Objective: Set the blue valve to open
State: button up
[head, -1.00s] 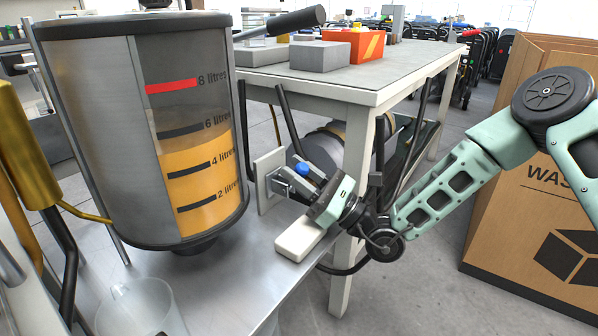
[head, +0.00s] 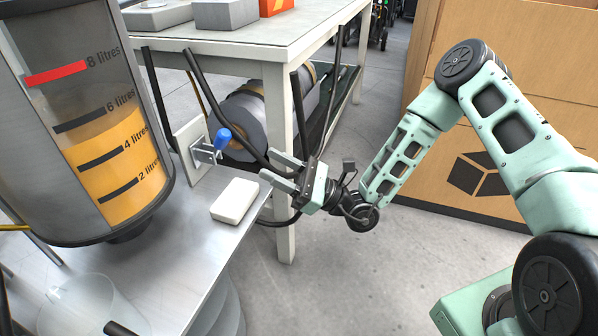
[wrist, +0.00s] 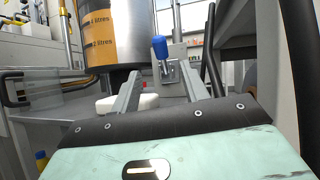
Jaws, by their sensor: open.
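The blue valve (head: 222,139) is a blue handle on a metal bracket fixed to a pale upright plate (head: 191,146), beside the measuring tank. The handle tilts up to the right in the head view. In the wrist view the blue valve (wrist: 160,48) stands upright, beyond the fingers. My gripper (head: 275,170) is open and empty, to the right of the valve and apart from it. In the wrist view the two grey fingers of my gripper (wrist: 170,88) point toward the valve plate.
A white block (head: 234,201) lies on the metal bench (head: 180,262) below the valve. The tank (head: 95,130) with orange liquid stands at left, a clear jug (head: 85,308) in front. Black hoses and a table leg (head: 281,215) are close behind my gripper. A cardboard box (head: 460,120) stands right.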

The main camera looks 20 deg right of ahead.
jog(key=shift+p+v, duration=0.4)
jog(key=shift+v, duration=2.4)
